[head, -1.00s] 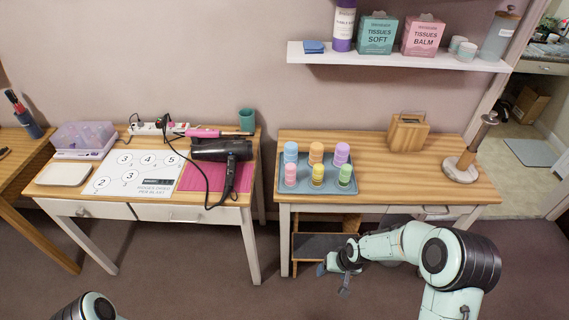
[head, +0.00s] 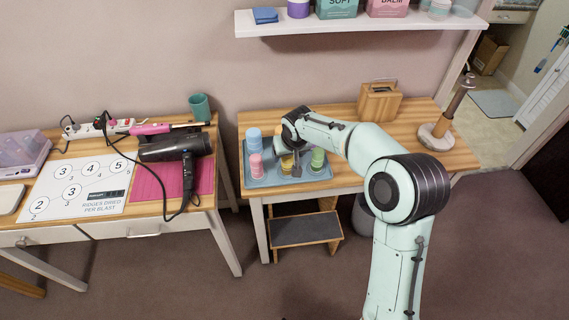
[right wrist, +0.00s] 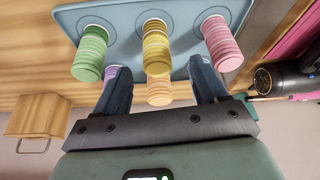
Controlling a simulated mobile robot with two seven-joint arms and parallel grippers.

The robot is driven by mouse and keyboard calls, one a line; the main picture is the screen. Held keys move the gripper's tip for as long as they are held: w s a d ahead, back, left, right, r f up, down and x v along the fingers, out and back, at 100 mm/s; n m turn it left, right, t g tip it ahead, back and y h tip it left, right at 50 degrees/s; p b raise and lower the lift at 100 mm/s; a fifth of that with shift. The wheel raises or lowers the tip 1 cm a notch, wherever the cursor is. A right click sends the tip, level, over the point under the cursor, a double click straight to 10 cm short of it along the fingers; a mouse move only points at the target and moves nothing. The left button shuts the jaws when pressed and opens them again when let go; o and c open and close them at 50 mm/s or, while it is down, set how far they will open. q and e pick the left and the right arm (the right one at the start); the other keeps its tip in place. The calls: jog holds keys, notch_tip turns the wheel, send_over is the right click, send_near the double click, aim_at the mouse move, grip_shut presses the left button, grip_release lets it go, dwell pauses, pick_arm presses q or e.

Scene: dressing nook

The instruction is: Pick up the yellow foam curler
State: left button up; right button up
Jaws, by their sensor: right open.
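The yellow foam curler (right wrist: 157,46) stands on the blue tray (right wrist: 120,22) in the right wrist view, in a row between the green curler (right wrist: 89,52) and the pink curler (right wrist: 222,44). My right gripper (right wrist: 162,72) is open, with one dark finger on each side of the yellow curler's line; I cannot tell whether they touch it. The orange curler (right wrist: 159,92) also shows between the fingers. In the head view my right gripper (head: 290,168) is over the tray and hides most of the yellow curler. My left gripper is out of view.
A blue curler (head: 254,138) and the green curler (head: 317,159) stand close to my right gripper. A wooden box (head: 379,102) and a stand (head: 437,135) are at the table's right. A hair dryer (head: 175,146) lies on the left table. A shelf (head: 350,25) hangs above.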

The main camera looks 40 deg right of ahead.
aim_at(287, 162)
jog(key=x, duration=0.9)
jog(key=shift+d, duration=0.35)
jog(key=c, duration=1.1)
